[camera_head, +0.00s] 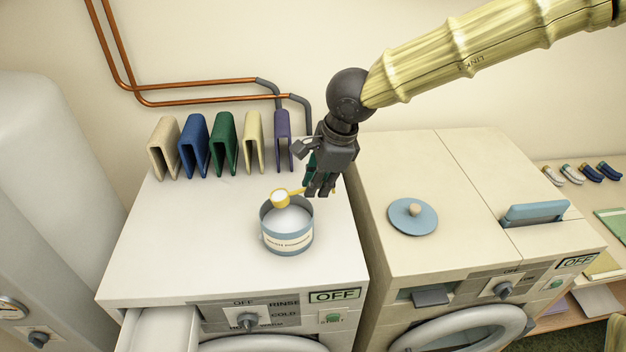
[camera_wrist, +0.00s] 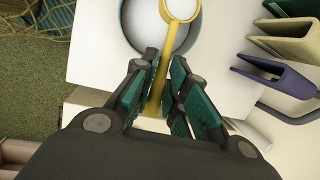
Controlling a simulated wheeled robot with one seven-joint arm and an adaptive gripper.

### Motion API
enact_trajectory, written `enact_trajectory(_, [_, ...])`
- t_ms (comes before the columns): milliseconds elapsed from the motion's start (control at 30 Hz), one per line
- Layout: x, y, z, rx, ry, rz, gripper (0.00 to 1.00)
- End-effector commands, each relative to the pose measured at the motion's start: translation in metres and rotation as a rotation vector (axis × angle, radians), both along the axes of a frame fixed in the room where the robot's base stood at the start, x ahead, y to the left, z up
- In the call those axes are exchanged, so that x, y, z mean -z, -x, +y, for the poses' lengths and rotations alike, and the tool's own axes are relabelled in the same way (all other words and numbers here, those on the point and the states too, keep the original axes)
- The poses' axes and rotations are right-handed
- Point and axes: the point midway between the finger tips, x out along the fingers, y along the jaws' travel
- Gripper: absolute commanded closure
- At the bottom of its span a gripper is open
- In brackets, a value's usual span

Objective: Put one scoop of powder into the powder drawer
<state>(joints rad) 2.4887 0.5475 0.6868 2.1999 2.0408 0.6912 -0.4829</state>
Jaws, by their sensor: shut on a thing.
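My gripper (camera_head: 318,188) is shut on the handle of a yellow scoop (camera_head: 281,199). The scoop's bowl holds white powder and is over the rim of an open blue-grey tin (camera_head: 287,240) of white powder. The tin stands on the left white machine. In the wrist view the scoop (camera_wrist: 157,92) runs between my gripper's fingers (camera_wrist: 160,75) towards the tin (camera_wrist: 133,40). The powder drawer (camera_head: 160,330) is pulled out at the left machine's front left; its inside is only partly in view.
Several folded cloths (camera_head: 224,142) stand in a row behind the tin. A blue lid (camera_head: 413,216) with a knob lies on the right machine (camera_head: 385,165). The left machine's top (camera_head: 190,235) is clear between tin and drawer. Copper pipes (camera_head: 190,100) run along the wall.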

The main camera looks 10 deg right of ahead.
Motion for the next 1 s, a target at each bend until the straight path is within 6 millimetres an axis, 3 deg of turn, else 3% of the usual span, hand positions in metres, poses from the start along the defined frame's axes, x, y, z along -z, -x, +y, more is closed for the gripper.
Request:
enact_trajectory(433, [-0.019,0.0,-0.013,0.002,-0.105,0.003,1.0])
enact_trajectory(1000, [-0.022,0.0,-0.016,0.001,-0.119,0.003,1.0])
